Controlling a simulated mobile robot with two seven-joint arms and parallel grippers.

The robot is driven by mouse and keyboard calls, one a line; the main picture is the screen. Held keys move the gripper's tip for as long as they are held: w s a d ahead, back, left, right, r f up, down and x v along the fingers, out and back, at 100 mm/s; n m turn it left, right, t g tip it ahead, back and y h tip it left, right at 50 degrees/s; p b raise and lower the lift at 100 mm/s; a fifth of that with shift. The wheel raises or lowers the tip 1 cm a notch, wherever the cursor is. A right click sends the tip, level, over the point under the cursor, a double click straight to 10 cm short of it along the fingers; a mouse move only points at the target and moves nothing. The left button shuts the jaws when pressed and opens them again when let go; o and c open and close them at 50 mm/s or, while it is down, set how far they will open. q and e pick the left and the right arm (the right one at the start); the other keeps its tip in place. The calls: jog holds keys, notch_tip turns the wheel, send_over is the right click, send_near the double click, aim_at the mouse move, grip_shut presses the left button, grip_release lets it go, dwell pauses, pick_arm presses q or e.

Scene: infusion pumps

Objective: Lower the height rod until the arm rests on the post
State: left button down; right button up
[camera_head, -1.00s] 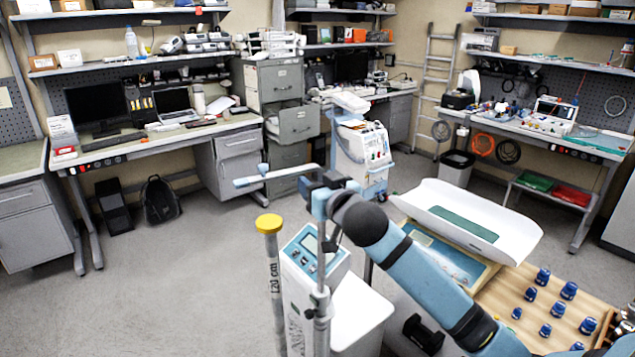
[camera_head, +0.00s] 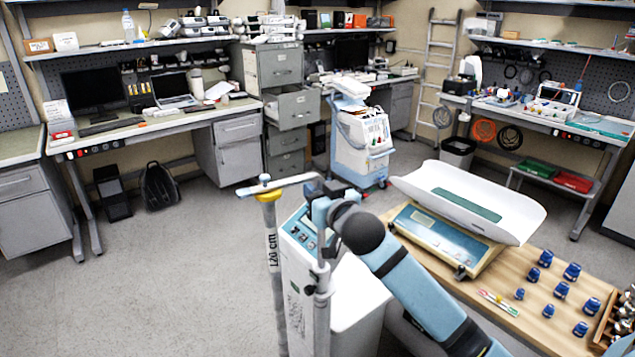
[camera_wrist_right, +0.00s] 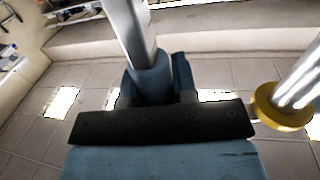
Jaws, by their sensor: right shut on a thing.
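The height rod (camera_head: 321,312) is a silver upright beside the white pump column. Its pale horizontal arm (camera_head: 288,182) reaches left and ends in a blue tip. The post (camera_head: 273,275), marked 120 cm, stands left of the rod with a yellow cap (camera_head: 269,196). The arm's tip overlaps the top of the cap in the head view; I cannot tell whether they touch. My right gripper (camera_head: 322,192) is shut on the height rod near the arm. In the right wrist view a grey bar sits between the fingers (camera_wrist_right: 160,85), and the yellow cap (camera_wrist_right: 283,108) is at the right, apart from them. My left gripper is out of view.
A baby scale (camera_head: 475,202) stands on the wooden table (camera_head: 500,285) at the right, with several blue pieces (camera_head: 562,290) in front. A white wheeled machine (camera_head: 362,145) stands behind.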

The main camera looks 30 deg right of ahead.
jog(key=shift+f, duration=0.2)
jog(key=o, duration=0.7)
jog(key=shift+o, duration=0.2)
jog(key=shift+s, duration=0.5)
jog(key=s+a+b, duration=0.1)
jog(key=s+b, duration=0.1)
jog(key=s, duration=1)
jog(key=shift+s, duration=0.4)
